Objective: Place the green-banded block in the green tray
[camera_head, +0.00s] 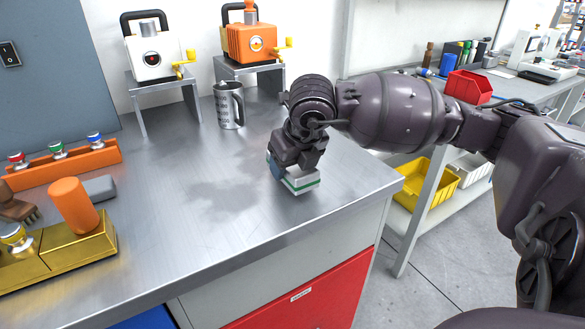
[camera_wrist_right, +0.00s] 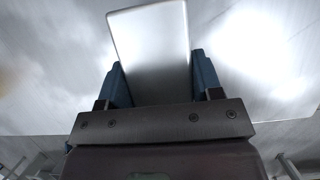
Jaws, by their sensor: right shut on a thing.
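The green-banded block (camera_head: 303,184) is a small white block with a green stripe, near the front right of the metal bench top. My right gripper (camera_head: 285,168) is shut on it from above. I cannot tell whether the block touches the bench. In the right wrist view, the blue fingers (camera_wrist_right: 160,85) press on both sides of the block's pale, blank face (camera_wrist_right: 150,45). No green tray shows in either view.
A metal mug (camera_head: 228,106) and two cranked machines on stands, white (camera_head: 155,55) and orange (camera_head: 252,42), are at the back. An orange knob rack (camera_head: 65,167) and a gold fixture (camera_head: 75,250) with an orange cylinder (camera_head: 73,205) stand left. The bench middle is clear.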

